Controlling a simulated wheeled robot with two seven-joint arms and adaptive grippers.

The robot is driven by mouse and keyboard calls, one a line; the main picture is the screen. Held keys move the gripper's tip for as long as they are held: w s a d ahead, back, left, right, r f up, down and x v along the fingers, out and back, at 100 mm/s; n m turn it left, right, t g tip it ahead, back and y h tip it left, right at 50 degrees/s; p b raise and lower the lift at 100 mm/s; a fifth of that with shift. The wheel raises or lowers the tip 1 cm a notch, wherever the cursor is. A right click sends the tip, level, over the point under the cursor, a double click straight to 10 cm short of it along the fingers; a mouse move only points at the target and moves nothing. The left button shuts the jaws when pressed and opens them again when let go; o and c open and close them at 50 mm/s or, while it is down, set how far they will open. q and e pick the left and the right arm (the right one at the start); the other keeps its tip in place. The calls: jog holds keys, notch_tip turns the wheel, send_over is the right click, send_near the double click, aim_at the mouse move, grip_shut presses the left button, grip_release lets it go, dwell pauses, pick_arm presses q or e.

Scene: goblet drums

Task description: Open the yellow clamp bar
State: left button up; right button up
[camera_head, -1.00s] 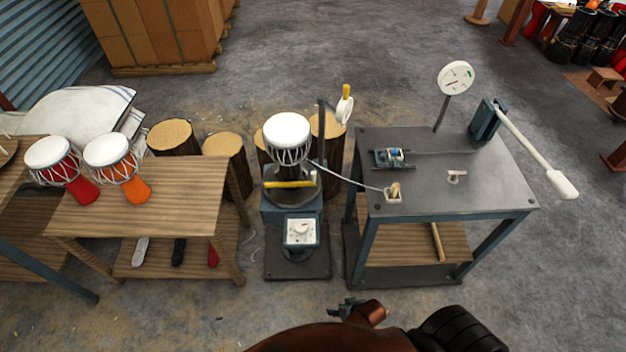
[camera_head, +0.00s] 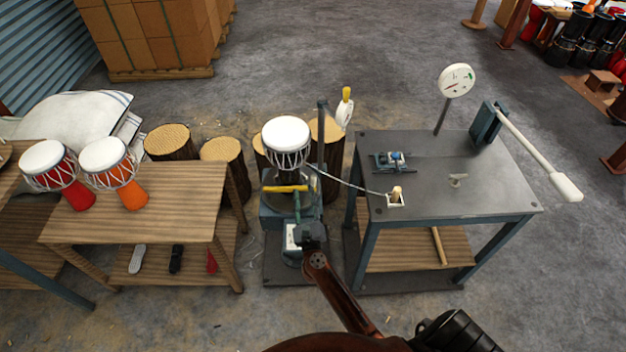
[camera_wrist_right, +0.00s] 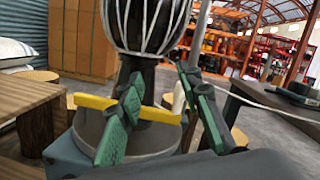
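The yellow clamp bar (camera_head: 285,189) lies across the front of the clamping stand (camera_head: 280,229), below a white-headed goblet drum (camera_head: 286,137). In the right wrist view the yellow clamp bar (camera_wrist_right: 94,102) runs behind one green finger, and its right end shows between the two fingers. My right gripper (camera_head: 307,212) reaches up from the front to just below and right of the bar. In the wrist view my right gripper (camera_wrist_right: 160,76) is open, its fingers well apart with nothing gripped. I cannot tell whether a finger touches the bar. My left gripper is not in view.
A metal table (camera_head: 455,210) with a long white-handled lever (camera_head: 540,155) stands right of the stand. A cord runs from the drum to this table. A wooden bench (camera_head: 150,215) with two drums is on the left. Log stools (camera_head: 222,150) stand behind. A dark post rises beside the drum.

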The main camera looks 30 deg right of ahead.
aim_at(313, 181)
jog(key=w+d+f+m+g+h, duration=0.1)
jog(key=w+d+m, duration=0.1)
jog(key=w+d+f+m+g+h, duration=0.1)
jog(key=w+d+m, duration=0.1)
jog(key=d+m, duration=0.1)
jog(key=w+d+m+g+b, duration=0.1)
jog(key=w+d+m+g, duration=0.1)
jog(key=d+m, duration=0.1)
jog(key=shift+w+f+h, duration=0.15)
jog(key=shift+f+h, duration=0.25)
jog(key=shift+c, duration=0.4)
grip_shut()
